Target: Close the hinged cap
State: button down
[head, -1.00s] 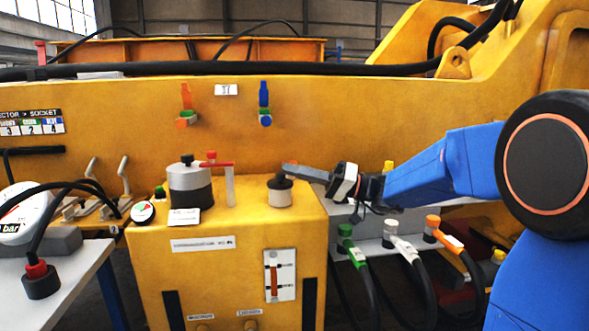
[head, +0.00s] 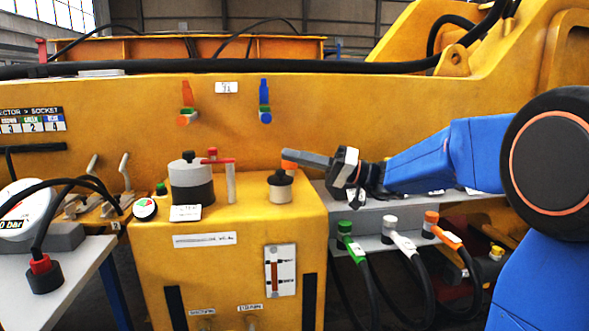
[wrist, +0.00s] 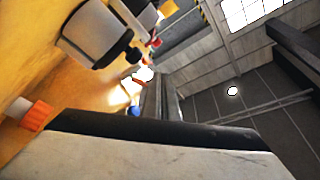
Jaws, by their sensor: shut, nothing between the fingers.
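My gripper (head: 290,155) reaches in from the right, shut and empty, just above and behind the short cream neck with a black top (head: 280,187) on the yellow box. Its closed fingers also show in the wrist view (wrist: 165,97). An orange piece (head: 289,164) shows partly behind the fingertips; I cannot tell whether it is a cap. On the yellow beam, an orange flap (head: 187,92) stands up above a round socket, and a blue flap (head: 264,92) stands up above a blue socket (head: 265,117). They look like open hinged caps. Which one the task means is unclear.
A grey cylinder with a black knob (head: 190,182) and a red lever (head: 218,161) stand left on the box. Green, white and orange plugs with cables (head: 391,235) line a grey block at right. A gauge and cables (head: 32,215) are at left.

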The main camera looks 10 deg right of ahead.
jog(key=w+v, duration=0.2)
jog(key=v, duration=0.7)
jog(key=s+a+f+m+g+h, duration=0.1)
jog(key=s+a+f+g+h, duration=0.2)
jog(key=s+f, duration=0.5)
jog(key=s+a+f+m+g+h, duration=0.1)
jog(key=s+a+f+m+h, duration=0.15)
jog(key=s+f+h, duration=0.6)
jog(key=s+d+f+m+t+h, duration=0.1)
jog(key=s+d+f+h, duration=0.3)
jog(key=s, duration=0.4)
jog(key=s+d+f+m+t+h, duration=0.1)
jog(key=s+d+f+t+h, duration=0.1)
jog(key=s+d+f+h, duration=0.2)
jog(key=s+d+f, duration=0.2)
jog(key=s+d, duration=0.2)
jog(key=d, duration=0.1)
jog(key=shift+s+d+t+h, duration=0.25)
jog(key=shift+d+t+h, duration=0.05)
jog(key=shift+t+h, duration=0.1)
